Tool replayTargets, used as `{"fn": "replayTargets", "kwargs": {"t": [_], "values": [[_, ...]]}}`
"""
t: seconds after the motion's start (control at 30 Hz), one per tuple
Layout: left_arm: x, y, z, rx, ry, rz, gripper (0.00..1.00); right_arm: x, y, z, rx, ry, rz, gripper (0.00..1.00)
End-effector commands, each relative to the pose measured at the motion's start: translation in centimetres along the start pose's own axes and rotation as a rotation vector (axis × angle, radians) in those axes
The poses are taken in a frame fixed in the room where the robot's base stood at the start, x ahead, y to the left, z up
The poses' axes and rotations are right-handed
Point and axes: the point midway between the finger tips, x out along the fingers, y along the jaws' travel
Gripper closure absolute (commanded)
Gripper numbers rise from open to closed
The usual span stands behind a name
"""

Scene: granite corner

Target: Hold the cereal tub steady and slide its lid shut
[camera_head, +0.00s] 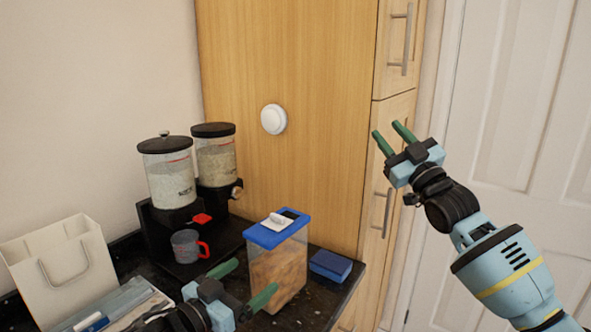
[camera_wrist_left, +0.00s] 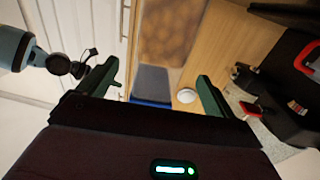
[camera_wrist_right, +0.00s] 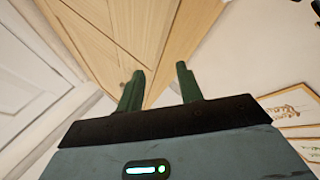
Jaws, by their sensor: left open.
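The cereal tub (camera_head: 277,272) is clear with tan cereal inside and stands upright near the counter's front. Its blue lid (camera_head: 262,238) has a dark patch near the back and a white piece (camera_head: 274,221) on top; I cannot tell how far the lid is open. My left gripper (camera_head: 244,283) is open at the tub's near left side, its fingers apart; contact is unclear. The left wrist view shows the tub (camera_wrist_left: 172,35) upside down beyond the open fingers (camera_wrist_left: 158,85). My right gripper (camera_head: 388,130) is open and empty, raised right of the tub before the cabinet edge.
Two cereal dispensers (camera_head: 168,178) stand at the back left, with a grey cup with a red handle (camera_head: 186,246) below. A blue box (camera_head: 330,265) lies just right of the tub. A white paper bag (camera_head: 55,270) stands at left. Space above the tub is clear.

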Motion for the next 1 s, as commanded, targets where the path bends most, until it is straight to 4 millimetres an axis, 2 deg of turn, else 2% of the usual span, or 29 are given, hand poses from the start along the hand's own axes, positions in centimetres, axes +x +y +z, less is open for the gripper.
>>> {"fn": "replayTargets", "kwargs": {"t": [0.03, 0.17, 0.3, 0.37, 0.5, 0.67, 0.8, 0.9, 1.0], "values": [[0.0, 0.0, 0.0, 0.0, 0.0, 0.0, 0.09, 1.5, 0.3, -2.1, -0.056, 0.052, -0.001, 0.64], [0.0, 0.0, 0.0, 0.0, 0.0, 0.0, 0.09, 4.6, -1.1, -7.0, -0.256, 0.206, -0.034, 0.64], [0.0, 0.0, 0.0, 0.0, 0.0, 0.0, 0.09, 6.9, -6.0, -11.6, -0.534, 0.405, -0.125, 0.64], [0.0, 0.0, 0.0, 0.0, 0.0, 0.0, 0.09, 7.4, -8.6, -12.9, -0.648, 0.489, -0.176, 0.64], [0.0, 0.0, 0.0, 0.0, 0.0, 0.0, 0.09, 7.6, -15.0, -15.0, -0.907, 0.692, -0.322, 0.64], [0.0, 0.0, 0.0, 0.0, 0.0, 0.0, 0.09, 6.4, -21.7, -15.4, -1.188, 0.926, -0.535, 0.64], [0.0, 0.0, 0.0, 0.0, 0.0, 0.0, 0.09, 4.5, -26.0, -13.9, -1.415, 1.122, -0.767, 0.64], [0.0, 0.0, 0.0, 0.0, 0.0, 0.0, 0.09, 3.1, -27.7, -12.1, -1.564, 1.248, -0.965, 0.64], [0.0, 0.0, 0.0, 0.0, 0.0, 0.0, 0.09, 1.8, -27.9, -10.1, -1.694, 1.353, -1.186, 0.64]]}}
